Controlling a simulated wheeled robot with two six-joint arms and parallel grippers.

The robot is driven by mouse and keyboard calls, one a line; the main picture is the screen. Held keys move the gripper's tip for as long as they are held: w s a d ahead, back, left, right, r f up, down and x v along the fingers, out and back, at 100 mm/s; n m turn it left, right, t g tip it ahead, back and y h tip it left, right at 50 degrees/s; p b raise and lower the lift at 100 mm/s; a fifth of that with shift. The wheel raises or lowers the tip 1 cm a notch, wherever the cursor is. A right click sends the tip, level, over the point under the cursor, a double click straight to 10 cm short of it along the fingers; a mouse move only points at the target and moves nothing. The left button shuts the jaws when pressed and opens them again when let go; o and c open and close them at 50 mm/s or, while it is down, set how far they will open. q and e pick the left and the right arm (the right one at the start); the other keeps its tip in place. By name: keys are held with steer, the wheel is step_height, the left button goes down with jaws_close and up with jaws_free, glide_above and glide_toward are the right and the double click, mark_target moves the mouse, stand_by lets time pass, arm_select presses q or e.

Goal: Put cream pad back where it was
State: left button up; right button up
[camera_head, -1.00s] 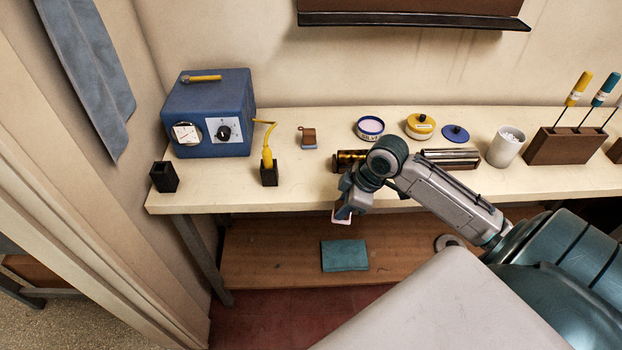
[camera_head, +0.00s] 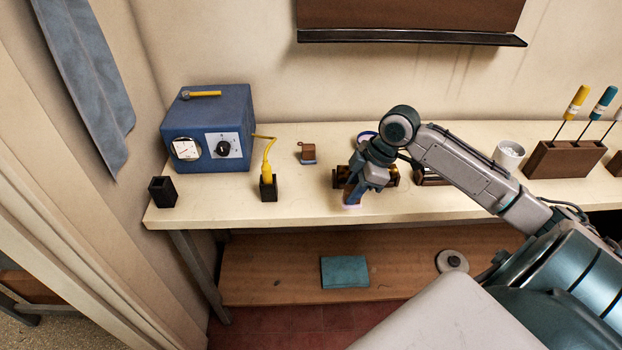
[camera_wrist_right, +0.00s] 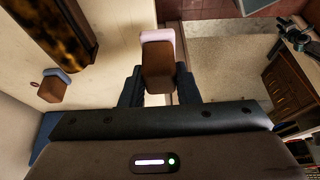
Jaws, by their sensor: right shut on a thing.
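The cream pad (camera_wrist_right: 158,66) is a brown block with a pale pinkish-cream face at one end. My right gripper (camera_wrist_right: 158,84) is shut on its brown part, and the pale end points away from the fingers. In the head view, my right gripper (camera_head: 355,190) points down near the front edge of the bench, with the pale end (camera_head: 351,206) just below the fingertips. I cannot tell whether it touches the bench top.
A similar brown block with blue face (camera_head: 307,153) stands on the bench (camera_head: 220,200). A tortoiseshell cylinder (camera_head: 392,176) lies behind my gripper. A black holder (camera_head: 162,191), a yellow tool's holder (camera_head: 268,190) and a blue box (camera_head: 207,125) stand left. Bench between is clear.

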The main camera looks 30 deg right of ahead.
steer(key=w+a+p, duration=0.1)
steer(key=w, duration=0.3)
steer(key=w+a+p, duration=0.1)
steer(key=w, duration=0.3)
steer(key=w+a+f+p, duration=0.1)
steer(key=w, duration=0.3)
steer(key=shift+w+a, duration=0.2)
steer(key=shift+a, duration=0.15)
steer(key=shift+f+p, duration=0.85)
steer(key=shift+f, duration=1.05)
steer(key=shift+f, duration=0.1)
steer(key=o, duration=0.9)
steer(key=shift+o, duration=0.2)
steer(key=b+v, duration=0.3)
steer(key=v, duration=0.9)
